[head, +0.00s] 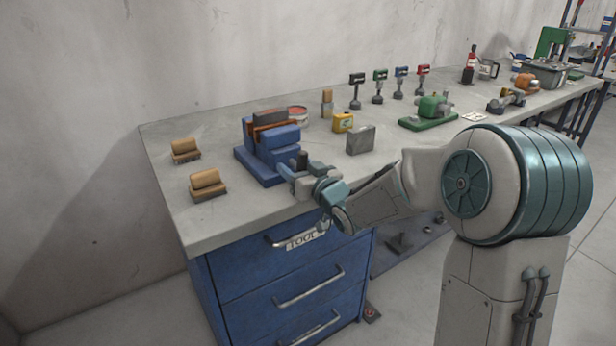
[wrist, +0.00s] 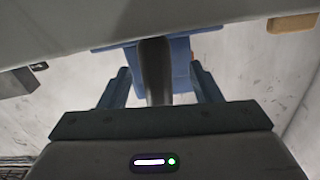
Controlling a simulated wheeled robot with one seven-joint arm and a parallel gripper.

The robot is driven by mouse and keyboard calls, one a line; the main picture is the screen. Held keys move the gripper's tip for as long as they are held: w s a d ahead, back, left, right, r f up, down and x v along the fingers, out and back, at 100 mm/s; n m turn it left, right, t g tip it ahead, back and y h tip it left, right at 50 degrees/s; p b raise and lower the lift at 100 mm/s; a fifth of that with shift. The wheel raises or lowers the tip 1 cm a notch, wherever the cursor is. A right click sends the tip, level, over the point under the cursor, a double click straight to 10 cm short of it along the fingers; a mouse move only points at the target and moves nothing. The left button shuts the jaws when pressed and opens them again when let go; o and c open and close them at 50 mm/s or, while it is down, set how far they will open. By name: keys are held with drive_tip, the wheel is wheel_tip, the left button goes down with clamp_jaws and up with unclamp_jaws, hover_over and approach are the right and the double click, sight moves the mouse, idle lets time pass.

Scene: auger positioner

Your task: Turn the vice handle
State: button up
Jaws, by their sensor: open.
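The blue vice (head: 262,166) stands on the bench near its front edge, with a dark block and orange-brown pieces at its jaws. Part of the blue vice also shows in the wrist view (wrist: 181,65). A dark upright bar (wrist: 156,72), which looks like the vice handle, lies between my fingers; its dark top shows in the head view (head: 302,158). My gripper (head: 292,174) is open at the vice's front right side, with one finger on each side of the bar. I cannot tell whether either finger touches it.
Two wooden brushes (head: 185,150) (head: 207,184) lie left of the vice. A grey metal block (head: 360,139) and a yellow box (head: 343,122) stand to its right, with a green machine (head: 431,108) beyond. Blue drawers (head: 285,281) with handles are below the bench top (head: 235,229).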

drive_tip(key=v, duration=1.3)
drive_tip(key=shift+p, duration=0.35)
drive_tip(key=shift+s+d, duration=0.15)
drive_tip(key=c, duration=0.3)
drive_tip(key=x, duration=0.7)
drive_tip(key=r+p+x, duration=0.1)
drive_tip(key=x, duration=0.3)
drive_tip(key=shift+w, duration=0.25)
